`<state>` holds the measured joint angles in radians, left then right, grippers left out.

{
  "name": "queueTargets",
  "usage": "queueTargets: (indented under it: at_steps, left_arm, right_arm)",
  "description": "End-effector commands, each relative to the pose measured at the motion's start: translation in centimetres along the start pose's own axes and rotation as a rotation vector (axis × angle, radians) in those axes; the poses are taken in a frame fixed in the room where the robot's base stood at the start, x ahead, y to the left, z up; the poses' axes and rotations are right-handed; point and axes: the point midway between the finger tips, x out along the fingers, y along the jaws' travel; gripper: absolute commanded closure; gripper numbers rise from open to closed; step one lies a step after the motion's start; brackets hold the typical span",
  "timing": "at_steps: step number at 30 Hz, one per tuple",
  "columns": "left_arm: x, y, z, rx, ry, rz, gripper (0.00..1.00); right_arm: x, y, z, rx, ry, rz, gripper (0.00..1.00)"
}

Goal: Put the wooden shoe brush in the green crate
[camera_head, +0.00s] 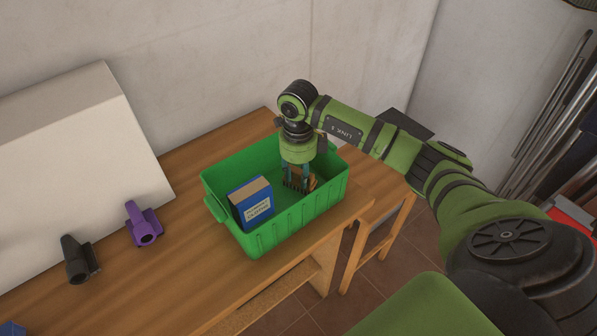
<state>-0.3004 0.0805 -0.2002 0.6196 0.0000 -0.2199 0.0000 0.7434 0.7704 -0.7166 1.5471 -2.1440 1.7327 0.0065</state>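The green crate (279,235) stands on the wooden table near its right end. My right gripper (298,183) points down into the crate from above, in its right half. The wooden shoe brush (313,182), brown with dark bristles, is between its fingers, which look closed on it. The fingers hide part of the brush. The brush is inside the crate's walls; I cannot tell whether it touches the floor. My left gripper is not in view.
A blue box (252,204) stands in the left part of the crate. A purple object (143,224) and a black object (78,262) are on the table at the left, by a large white casing (75,150). The table between them and the crate is clear. A wooden stool (384,228) stands behind at the right.

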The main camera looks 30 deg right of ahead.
Motion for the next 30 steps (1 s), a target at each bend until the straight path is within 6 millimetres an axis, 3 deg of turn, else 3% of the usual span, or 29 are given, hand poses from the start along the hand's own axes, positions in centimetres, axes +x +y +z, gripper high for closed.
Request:
queueTargets:
  at_steps: [14, 17, 24, 30]
  left_arm:
    - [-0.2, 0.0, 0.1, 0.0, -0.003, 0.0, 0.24]
    - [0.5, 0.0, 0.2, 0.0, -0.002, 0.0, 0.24]
    - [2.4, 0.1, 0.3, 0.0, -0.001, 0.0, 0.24]
    - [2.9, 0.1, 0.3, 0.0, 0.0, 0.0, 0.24]
  right_arm:
    - [-0.6, 0.0, 0.0, 0.0, -0.001, -0.001, 0.45]
    - [-1.9, -0.1, 0.1, -0.001, -0.004, -0.003, 0.45]
    - [-7.1, -0.1, 0.1, 0.0, -0.007, -0.004, 0.45]
    - [-10.9, -0.1, 0.0, 0.001, -0.002, -0.004, 0.45]
